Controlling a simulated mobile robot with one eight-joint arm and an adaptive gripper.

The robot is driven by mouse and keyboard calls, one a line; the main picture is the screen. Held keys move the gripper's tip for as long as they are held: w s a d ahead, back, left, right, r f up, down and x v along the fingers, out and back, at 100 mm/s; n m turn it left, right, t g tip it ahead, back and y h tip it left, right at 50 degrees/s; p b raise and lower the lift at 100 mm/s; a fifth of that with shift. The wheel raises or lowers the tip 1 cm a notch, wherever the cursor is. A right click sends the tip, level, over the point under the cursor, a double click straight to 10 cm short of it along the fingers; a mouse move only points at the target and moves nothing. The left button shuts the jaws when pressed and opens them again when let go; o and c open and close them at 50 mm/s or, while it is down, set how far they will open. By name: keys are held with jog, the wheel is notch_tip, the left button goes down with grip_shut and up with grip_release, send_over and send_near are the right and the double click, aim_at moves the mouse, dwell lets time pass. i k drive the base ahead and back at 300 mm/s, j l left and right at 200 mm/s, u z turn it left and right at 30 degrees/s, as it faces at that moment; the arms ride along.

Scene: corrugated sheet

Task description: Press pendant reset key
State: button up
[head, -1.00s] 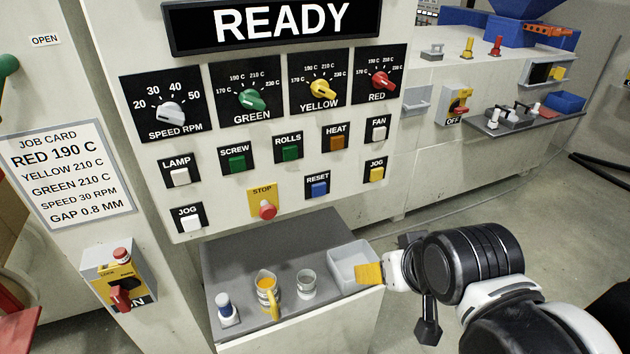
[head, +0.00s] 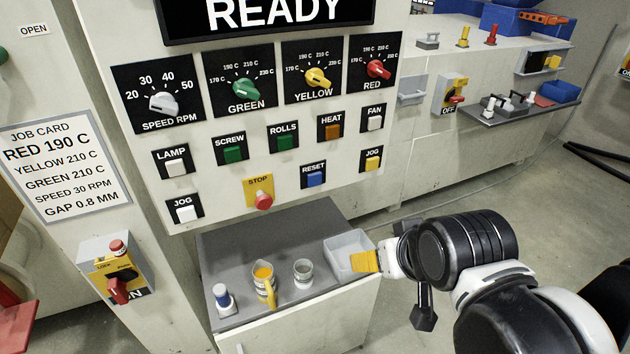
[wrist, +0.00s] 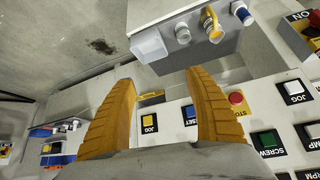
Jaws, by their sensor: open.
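The blue RESET key (head: 315,179) is on the pale control panel, below the HEAT key and right of the red STOP button (head: 263,200). In the wrist view, which is turned over, the blue key (wrist: 189,114) shows between the yellow fingers, close to the right one. My gripper (head: 365,261) is in front of the panel, lower right of the key and apart from it. In the wrist view its two fingers (wrist: 163,95) are spread with nothing between them. The READY display (head: 270,12) is lit above the dials.
Yellow JOG key (head: 373,160) is right of RESET. Below the panel a grey-topped cabinet (head: 300,230) carries a translucent bin (head: 349,252), an orange-filled jug (head: 264,282), a metal cup (head: 302,274) and a blue-capped bottle (head: 223,298). Open floor lies right.

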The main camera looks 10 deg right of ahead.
aim_at(314, 179)
jog(key=j+z, duration=0.2)
jog(key=j, duration=0.2)
jog(key=k+j+z, duration=0.2)
jog(key=j, duration=0.15)
jog(key=j+z, duration=0.15)
jog(key=j, duration=0.2)
jog(key=k+j+z, duration=0.2)
jog(key=j, duration=0.15)
jog(key=i+j, duration=0.05)
